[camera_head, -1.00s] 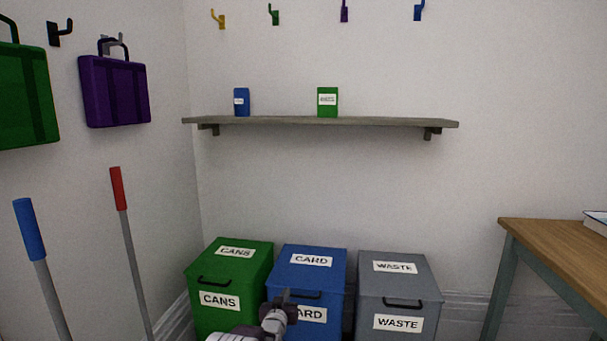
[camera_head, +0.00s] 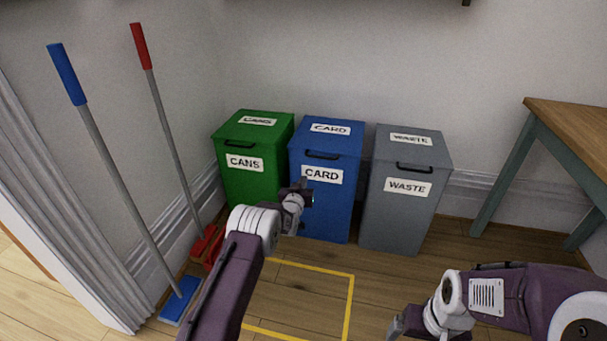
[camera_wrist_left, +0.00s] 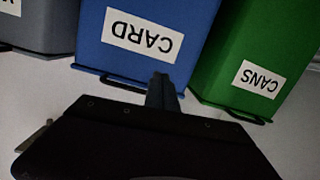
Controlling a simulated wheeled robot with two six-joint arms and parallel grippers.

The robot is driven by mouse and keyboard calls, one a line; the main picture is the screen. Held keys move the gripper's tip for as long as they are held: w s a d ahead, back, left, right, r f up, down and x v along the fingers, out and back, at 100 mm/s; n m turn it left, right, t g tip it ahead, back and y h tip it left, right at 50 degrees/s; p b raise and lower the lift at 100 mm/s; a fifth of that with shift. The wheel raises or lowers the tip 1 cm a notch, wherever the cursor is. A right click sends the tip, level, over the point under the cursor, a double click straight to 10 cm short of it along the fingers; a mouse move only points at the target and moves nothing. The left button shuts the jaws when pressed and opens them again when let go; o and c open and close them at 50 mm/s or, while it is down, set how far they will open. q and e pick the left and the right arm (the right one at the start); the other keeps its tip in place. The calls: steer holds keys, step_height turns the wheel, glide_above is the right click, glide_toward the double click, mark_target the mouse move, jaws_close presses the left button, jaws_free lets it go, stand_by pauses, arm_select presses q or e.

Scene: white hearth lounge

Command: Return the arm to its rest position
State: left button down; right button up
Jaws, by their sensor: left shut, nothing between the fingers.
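My left arm reaches in from the lower left of the head view. Its gripper (camera_head: 305,193) is shut and empty, in front of the blue CARD bin (camera_head: 335,222). In the left wrist view the closed fingers (camera_wrist_left: 162,92) point toward the blue bin (camera_wrist_left: 120,65), with the green CANS bin (camera_wrist_left: 225,75) to the right. I cannot tell the gap between the fingers and the bins. My right arm comes in from the lower right of the head view. Its gripper (camera_head: 398,324) is low over the floor, small and partly cut off, so its jaws are unclear.
The green CANS bin (camera_head: 250,190), the blue bin and the grey WASTE bin (camera_head: 400,222) stand against the wall, lids closed. A blue-handled mop (camera_head: 120,180) and a red-handled broom (camera_head: 170,130) lean at left. A wooden table (camera_head: 570,125) stands right. Yellow tape (camera_head: 350,300) marks open floor.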

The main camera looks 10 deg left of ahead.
arm_select(q)
step_height(320, 180, up, 17)
steer(key=t+p, duration=0.2)
steer(key=p, duration=0.1)
steer(key=s+r+g+p, duration=0.1)
steer(key=s+r+p, duration=0.2)
steer(key=s+r, duration=0.45)
steer(key=s+f+g+p, duration=0.1)
steer(key=s+f+g, duration=0.45)
steer(key=s, duration=0.75)
steer(key=s+f+g, duration=0.5)
steer(key=s+f, duration=0.1)
steer(key=s, duration=0.8)
steer(key=s+f+g+p, duration=0.1)
steer(key=s+f+g, duration=0.5)
steer(key=s, duration=0.7)
step_height(320, 180, up, 38)
steer(key=p, duration=3.8)
steer(key=shift+a+r+m, duration=0.15)
steer(key=shift+a+m, duration=0.15)
steer(key=shift+m, duration=0.1)
